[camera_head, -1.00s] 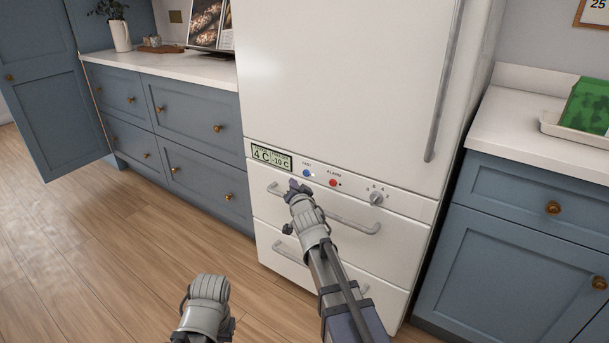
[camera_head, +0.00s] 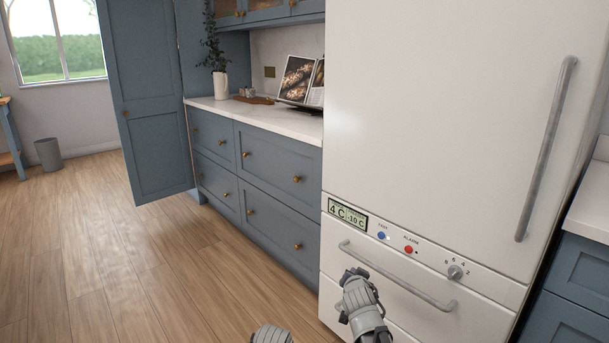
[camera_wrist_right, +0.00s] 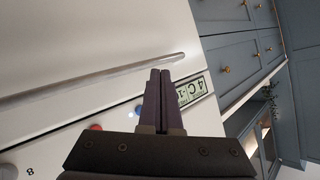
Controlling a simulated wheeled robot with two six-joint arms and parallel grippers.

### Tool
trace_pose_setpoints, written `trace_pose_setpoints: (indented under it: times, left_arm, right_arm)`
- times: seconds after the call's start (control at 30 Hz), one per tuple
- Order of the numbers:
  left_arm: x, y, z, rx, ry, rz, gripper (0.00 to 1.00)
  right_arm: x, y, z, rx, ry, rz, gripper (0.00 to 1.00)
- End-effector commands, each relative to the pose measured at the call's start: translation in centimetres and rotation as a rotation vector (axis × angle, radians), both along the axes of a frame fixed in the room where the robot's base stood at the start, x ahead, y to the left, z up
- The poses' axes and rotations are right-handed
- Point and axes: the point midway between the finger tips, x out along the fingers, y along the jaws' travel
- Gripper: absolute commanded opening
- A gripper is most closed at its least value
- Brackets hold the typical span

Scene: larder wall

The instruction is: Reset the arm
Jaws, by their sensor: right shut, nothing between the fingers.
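My right arm rises from the bottom of the head view, its wrist in front of the white fridge's (camera_head: 430,120) upper drawer. My right gripper (camera_head: 350,277) is foreshortened there. In the right wrist view the same gripper (camera_wrist_right: 160,74) shows its two dark fingers pressed together, with nothing between them. Behind them are the fridge front, a metal bar handle (camera_wrist_right: 110,80) and the display (camera_wrist_right: 193,93). Of my left arm only a grey rounded part shows at the bottom edge of the head view; its gripper is out of sight.
The fridge panel has a display (camera_head: 347,214), a blue button (camera_head: 381,236), a red button (camera_head: 408,249) and a knob (camera_head: 455,271). Below is a drawer handle (camera_head: 395,277). Blue drawers (camera_head: 270,190) stand left; a tall blue door (camera_head: 150,110) stands open. The wooden floor (camera_head: 130,260) is clear.

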Motion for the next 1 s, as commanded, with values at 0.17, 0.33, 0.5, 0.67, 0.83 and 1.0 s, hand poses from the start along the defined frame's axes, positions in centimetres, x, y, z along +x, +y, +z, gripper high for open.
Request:
trace_pose_setpoints:
  times: [0.17, 0.33, 0.5, 0.67, 0.83, 1.0]
  left_arm:
    - [0.0, 0.0, 0.3, 0.0, 0.0, 0.001, 0.0]
    - [0.0, 0.0, 0.4, 0.001, 0.0, 0.001, 0.0]
    - [0.0, 0.0, 0.5, 0.001, 0.0, 0.001, 0.0]
    - [0.0, 0.0, 0.9, 0.001, 0.0, 0.001, 0.0]
    - [0.0, 0.0, 5.3, 0.0, 0.001, 0.003, 0.0]
    - [0.0, 0.0, 9.5, -0.001, 0.001, 0.004, 0.0]
  right_arm:
    - [-8.8, 5.0, -6.8, -0.184, 0.438, 0.152, 0.0]
    - [-17.3, 8.7, -10.6, -0.315, 0.788, 0.38, 0.0]
    - [-24.4, 10.9, -12.0, -0.396, 1.032, 0.604, 0.0]
    - [-30.3, 12.3, -11.8, -0.447, 1.214, 0.816, 0.0]
    - [-29.6, 12.1, -7.4, -0.441, 1.201, 0.797, 0.0]
    - [-29.6, 12.1, -3.3, -0.44, 1.201, 0.793, 0.0]
